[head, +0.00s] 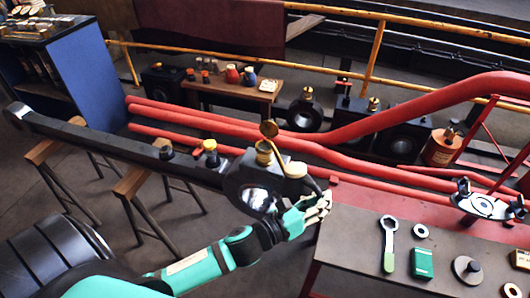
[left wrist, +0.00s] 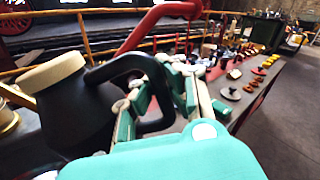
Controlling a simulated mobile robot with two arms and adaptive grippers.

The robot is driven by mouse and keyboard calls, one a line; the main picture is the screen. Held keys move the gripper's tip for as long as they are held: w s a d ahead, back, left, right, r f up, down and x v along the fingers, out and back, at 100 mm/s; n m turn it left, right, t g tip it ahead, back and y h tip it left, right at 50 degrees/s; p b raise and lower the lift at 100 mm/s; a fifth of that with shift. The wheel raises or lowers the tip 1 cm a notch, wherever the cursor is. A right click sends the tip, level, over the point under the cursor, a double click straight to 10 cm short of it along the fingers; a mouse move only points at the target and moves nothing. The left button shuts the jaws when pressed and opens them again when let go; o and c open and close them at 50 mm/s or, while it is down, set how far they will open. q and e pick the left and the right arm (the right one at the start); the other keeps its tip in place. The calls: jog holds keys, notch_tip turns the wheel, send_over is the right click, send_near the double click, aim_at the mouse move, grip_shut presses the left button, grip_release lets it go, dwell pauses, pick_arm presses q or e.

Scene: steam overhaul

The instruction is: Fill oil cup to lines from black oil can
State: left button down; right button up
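My left gripper (head: 316,207) is shut around the dark handle of the black oil can, at the right end of a large black rod. In the left wrist view the gripper (left wrist: 162,92) surrounds the handle, and the can's black body (left wrist: 72,112) has a cream lid. In the head view the cream lid (head: 296,169) shows beside the rod's big end, and most of the can's body is hard to tell from it. The brass oil cup (head: 264,155) stands on the big end with its round lid (head: 269,128) raised. The cup's inside and lines cannot be seen. My right gripper is not in view.
The black rod (head: 100,142) rests on wooden trestles (head: 135,184). A bench (head: 350,235) at right holds a wrench (head: 389,240), a green box (head: 422,262) and a round fixture (head: 483,206). Red pipes (head: 230,127) run behind, with a small wooden table (head: 225,88) beyond.

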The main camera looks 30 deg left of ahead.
pick_arm(q)
jog(key=shift+r, duration=0.15)
jog(key=shift+r+n+p, duration=0.3)
jog(key=shift+r+p, duration=0.25)
jog(key=shift+p, duration=0.2)
jog(key=shift+r, duration=0.15)
jog(key=shift+r+n+p, duration=0.3)
jog(key=shift+r+p, duration=0.2)
jog(key=shift+p, duration=0.25)
jog(key=shift+a+r+p, duration=0.1)
jog(key=shift+r+p, duration=0.55)
jog(key=shift+p, duration=0.05)
jog(key=shift+w+r+n, duration=0.1)
jog(key=shift+n, duration=0.2)
jog(key=shift+a+r+n+p, duration=0.1)
jog(key=shift+r+n+p, duration=0.2)
jog(key=shift+r+p, duration=0.35)
jog(key=shift+f, duration=0.15)
dwell(1.1)
